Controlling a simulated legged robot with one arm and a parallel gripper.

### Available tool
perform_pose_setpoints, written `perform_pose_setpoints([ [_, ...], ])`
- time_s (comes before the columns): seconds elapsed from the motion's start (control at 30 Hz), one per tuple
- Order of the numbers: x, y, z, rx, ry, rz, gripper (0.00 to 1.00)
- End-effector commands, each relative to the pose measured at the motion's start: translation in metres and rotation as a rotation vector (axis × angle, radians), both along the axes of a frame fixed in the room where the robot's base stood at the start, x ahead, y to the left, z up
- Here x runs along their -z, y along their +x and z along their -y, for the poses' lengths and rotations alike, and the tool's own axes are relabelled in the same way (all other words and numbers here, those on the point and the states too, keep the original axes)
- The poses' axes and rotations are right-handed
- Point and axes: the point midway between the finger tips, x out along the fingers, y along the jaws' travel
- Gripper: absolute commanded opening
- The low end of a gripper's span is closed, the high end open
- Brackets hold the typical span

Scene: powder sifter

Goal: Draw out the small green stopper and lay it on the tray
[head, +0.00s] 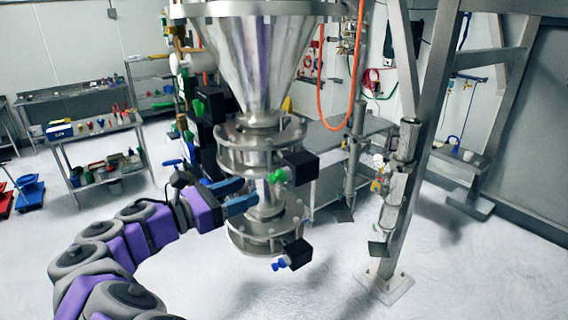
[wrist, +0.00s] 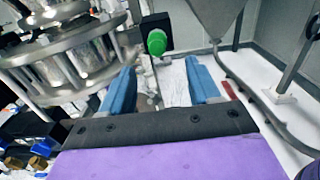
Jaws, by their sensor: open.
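The small green stopper (head: 277,176) sits on the black block (head: 299,167) at the side of the sifter's upper flange. In the wrist view the green stopper (wrist: 156,42) shows ahead of my gripper, a little above the gap between its fingers. My gripper (head: 241,195) has blue fingers and is just left of the stopper in the head view. In the wrist view my gripper (wrist: 165,85) is open, with its two fingers apart and nothing between them. I cannot tell which surface is the tray.
The steel sifter hopper (head: 262,60) hangs above. A lower flange (head: 262,232) carries another black block (head: 298,254) with a blue stopper (head: 279,264). A steel frame post (head: 412,140) stands at right. A bench (head: 335,132) stands behind, and a loaded cart (head: 95,135) at left.

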Motion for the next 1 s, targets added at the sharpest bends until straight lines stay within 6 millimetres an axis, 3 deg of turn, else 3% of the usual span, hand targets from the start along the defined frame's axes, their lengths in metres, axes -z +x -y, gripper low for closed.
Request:
perform_pose_setpoints([
  [0.4,0.001,0.002,-0.004,-0.006,-0.005,-0.002,0.62],
  [1.0,-0.003,0.038,0.052,-0.002,-0.005,-0.002,0.62],
])
